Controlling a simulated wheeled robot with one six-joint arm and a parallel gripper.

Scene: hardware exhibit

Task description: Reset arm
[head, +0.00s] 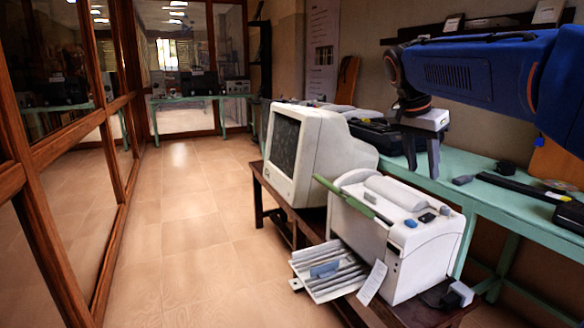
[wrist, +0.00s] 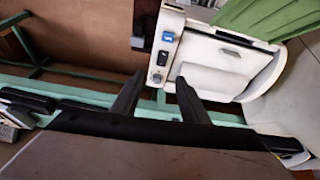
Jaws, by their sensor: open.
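My blue arm (head: 480,75) reaches in from the upper right of the head view. My gripper (head: 422,170) points down above the green table, behind the white printer. Its two dark fingers stand apart with nothing between them. In the wrist view the gripper (wrist: 158,92) also shows open and empty, with the white printer (wrist: 215,62) just beyond the fingertips. I cannot tell the exact height of the fingertips above the table.
A beige monitor (head: 310,155) and the printer (head: 405,235) with its paper tray (head: 335,272) stand on a low brown table. The green table (head: 485,195) holds dark devices. A wood-framed glass wall (head: 75,130) bounds the left. The tiled floor (head: 190,220) is clear.

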